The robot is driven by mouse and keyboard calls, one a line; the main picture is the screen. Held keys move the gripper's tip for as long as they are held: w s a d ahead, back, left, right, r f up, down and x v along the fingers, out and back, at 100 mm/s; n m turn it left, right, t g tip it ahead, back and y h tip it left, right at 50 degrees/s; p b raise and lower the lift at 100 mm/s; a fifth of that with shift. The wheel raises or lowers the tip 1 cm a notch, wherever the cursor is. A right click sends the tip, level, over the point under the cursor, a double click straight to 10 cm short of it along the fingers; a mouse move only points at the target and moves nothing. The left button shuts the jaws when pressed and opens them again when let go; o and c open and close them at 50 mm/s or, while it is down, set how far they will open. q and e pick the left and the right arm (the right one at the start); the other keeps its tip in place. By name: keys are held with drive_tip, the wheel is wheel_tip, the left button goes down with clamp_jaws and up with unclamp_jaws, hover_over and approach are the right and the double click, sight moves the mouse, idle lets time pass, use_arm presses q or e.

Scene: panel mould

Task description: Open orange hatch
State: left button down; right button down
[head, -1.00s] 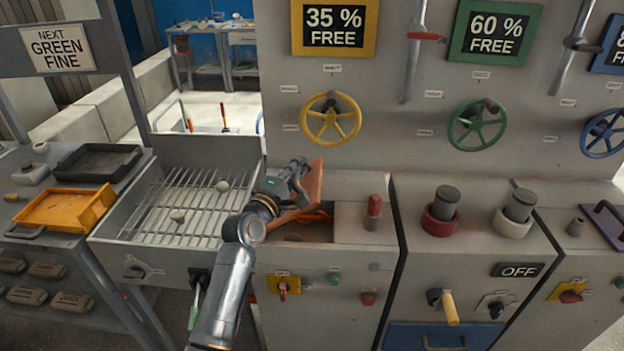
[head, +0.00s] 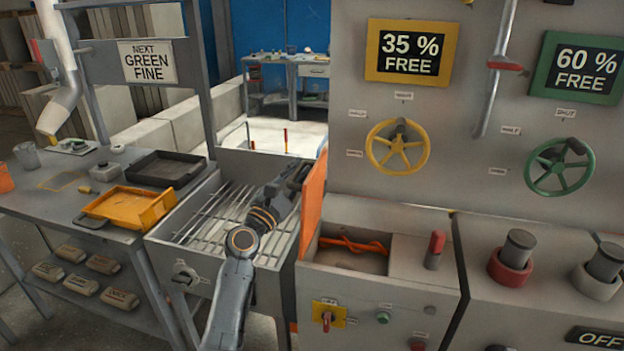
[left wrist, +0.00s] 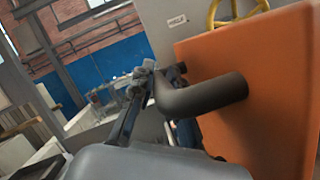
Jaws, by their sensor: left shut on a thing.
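The orange hatch (head: 313,196) stands roughly upright at the left edge of its opening in the grey cabinet. Inside the uncovered opening an orange spiral part (head: 350,245) shows. My left gripper (head: 298,178) is at the hatch's left face, above the grate. In the left wrist view the hatch (left wrist: 270,85) fills the right side, with a dark bent handle (left wrist: 205,96) sticking out of it. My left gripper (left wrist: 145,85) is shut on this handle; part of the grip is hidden. My right gripper is not in view.
A grate bin (head: 205,215) lies under my left arm. A red-topped lever (head: 435,250) stands right of the opening. A yellow handwheel (head: 398,147) is on the wall behind. An orange tray (head: 130,207) sits on the left bench.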

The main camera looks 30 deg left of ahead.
use_arm(q)
drive_tip(key=shift+s+a+f+n+y, duration=0.1)
drive_tip(key=shift+s+a+n+y, duration=0.1)
drive_tip(key=shift+a+n, duration=0.2)
drive_tip(key=shift+s+a+f+n+y, duration=0.1)
drive_tip(key=shift+a+n+y, duration=0.15)
drive_tip(key=shift+a, duration=0.2)
drive_tip(key=c, duration=1.3)
unclamp_jaws()
drive_tip(key=shift+w, duration=0.1)
drive_tip(key=a+v, duration=0.1)
drive_tip(key=v, duration=1.1)
drive_tip(key=shift+d, duration=0.4)
drive_tip(key=shift+f, duration=0.1)
